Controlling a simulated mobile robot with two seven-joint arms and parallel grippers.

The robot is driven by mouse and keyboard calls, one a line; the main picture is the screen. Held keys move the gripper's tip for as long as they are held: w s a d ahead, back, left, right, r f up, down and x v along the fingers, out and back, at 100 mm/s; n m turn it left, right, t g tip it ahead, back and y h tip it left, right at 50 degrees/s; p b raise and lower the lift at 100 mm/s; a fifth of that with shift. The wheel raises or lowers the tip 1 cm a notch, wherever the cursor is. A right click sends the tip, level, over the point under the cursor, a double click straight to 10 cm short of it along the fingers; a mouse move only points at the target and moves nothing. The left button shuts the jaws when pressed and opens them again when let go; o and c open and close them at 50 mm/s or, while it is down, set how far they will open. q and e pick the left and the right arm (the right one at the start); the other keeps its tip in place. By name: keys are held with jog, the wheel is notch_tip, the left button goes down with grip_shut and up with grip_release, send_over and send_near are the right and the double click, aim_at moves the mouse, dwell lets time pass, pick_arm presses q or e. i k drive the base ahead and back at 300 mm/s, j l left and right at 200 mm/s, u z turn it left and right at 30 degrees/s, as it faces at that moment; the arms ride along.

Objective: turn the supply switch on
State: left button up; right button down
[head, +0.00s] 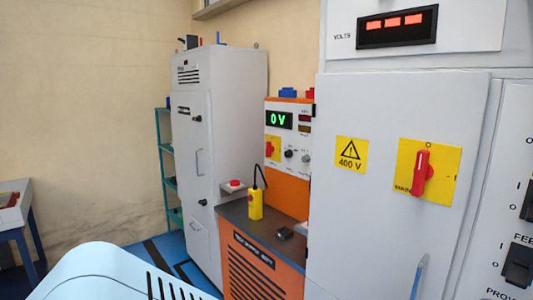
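A red rotary switch handle (421,172) sits on a square yellow plate (446,158) on the door of the large grey cabinet. The handle stands upright, towards the O mark at the plate's top; another mark is at the right edge. A smaller red switch on a yellow plate (272,148) is on the orange-framed control panel farther back; its position is too small to read. I cannot read which switch is labelled supply. The green display (279,120) on that panel reads 0 V. Neither of my grippers is in view.
The grey cabinet door (360,220) carries a 400 V warning sign (351,153). A volts meter (394,25) above shows red dashes. Black rocker switches (518,265) are at the right edge. A yellow pendant (255,206) and red button (233,185) stand on the orange machine's dark top.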

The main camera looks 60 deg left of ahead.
aim_at(270, 148)
jog(key=u, duration=2.05)
jog(key=i+j+z, duration=0.1)
jog(key=z, duration=0.3)
jog(key=i+j+z, duration=0.15)
jog(key=z, duration=0.25)
jog(key=i+j+z, duration=0.2)
jog(key=z, duration=0.15)
jog(key=i+j+z, duration=0.1)
jog(key=j, duration=0.2)
jog(key=i+j+z, duration=0.1)
jog(key=j, duration=0.2)
jog(key=i+j+z, duration=0.1)
jog(key=j, duration=0.2)
